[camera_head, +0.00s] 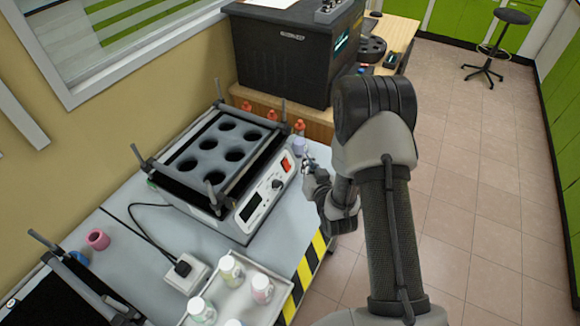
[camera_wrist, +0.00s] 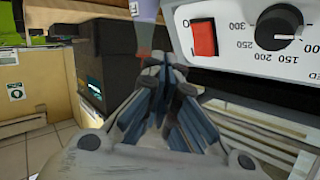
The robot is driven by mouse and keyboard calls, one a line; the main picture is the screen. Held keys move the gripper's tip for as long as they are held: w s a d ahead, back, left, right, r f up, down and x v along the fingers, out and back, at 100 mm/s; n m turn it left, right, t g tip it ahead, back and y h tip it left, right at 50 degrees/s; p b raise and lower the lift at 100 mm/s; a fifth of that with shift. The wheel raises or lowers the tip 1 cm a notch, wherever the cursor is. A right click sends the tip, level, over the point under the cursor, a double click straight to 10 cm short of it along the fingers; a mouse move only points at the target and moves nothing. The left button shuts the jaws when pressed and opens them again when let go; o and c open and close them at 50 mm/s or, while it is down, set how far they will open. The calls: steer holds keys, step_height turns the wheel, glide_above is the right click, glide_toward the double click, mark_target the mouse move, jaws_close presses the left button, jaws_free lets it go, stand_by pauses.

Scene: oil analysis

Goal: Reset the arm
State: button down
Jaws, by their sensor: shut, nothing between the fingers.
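My arm reaches in from the lower right of the head view, over the right side of the bench. My gripper (camera_head: 310,165) is at the right of the shaker (camera_head: 255,200), close to its control panel, and partly hidden by my own wrist. In the wrist view my gripper (camera_wrist: 166,72) has its fingers together with nothing between them. A small lavender item (camera_head: 299,145) is just beyond the fingertips in the head view. A pale lavender item also shows above the fingertips in the wrist view (camera_wrist: 143,10). I cannot tell whether the gripper touches it.
The shaker's red switch (camera_wrist: 204,40) and dial (camera_wrist: 279,27) are close to the fingers. A large black box (camera_head: 292,50) stands behind. A tray (camera_head: 262,305) with several white bottles is at the front. Open tiled floor (camera_head: 470,190) lies to the right.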

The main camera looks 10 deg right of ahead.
steer(key=shift+s+d+r, duration=0.4)
steer(key=shift+d+r, duration=0.05)
steer(key=shift+d, duration=0.1)
steer(key=shift+r, duration=0.1)
steer(key=s+d+r+g+h, duration=0.1)
steer(key=s+r+g, duration=0.15)
steer(key=r, duration=0.65)
steer(key=s+r+g+h, duration=0.15)
steer(key=s+r, duration=0.25)
steer(key=r, duration=0.4)
steer(key=s+a+r+g, duration=0.1)
steer(key=s+r+g, duration=0.2)
steer(key=s, duration=1.1)
steer(key=s+r+n+g, duration=0.1)
steer(key=s+r+g, duration=0.2)
steer(key=s, duration=1.1)
steer(key=shift+s+a+r+y, duration=0.3)
steer(key=shift+a+r+y, duration=0.1)
steer(key=shift+r, duration=0.5)
steer(key=shift+a, duration=0.15)
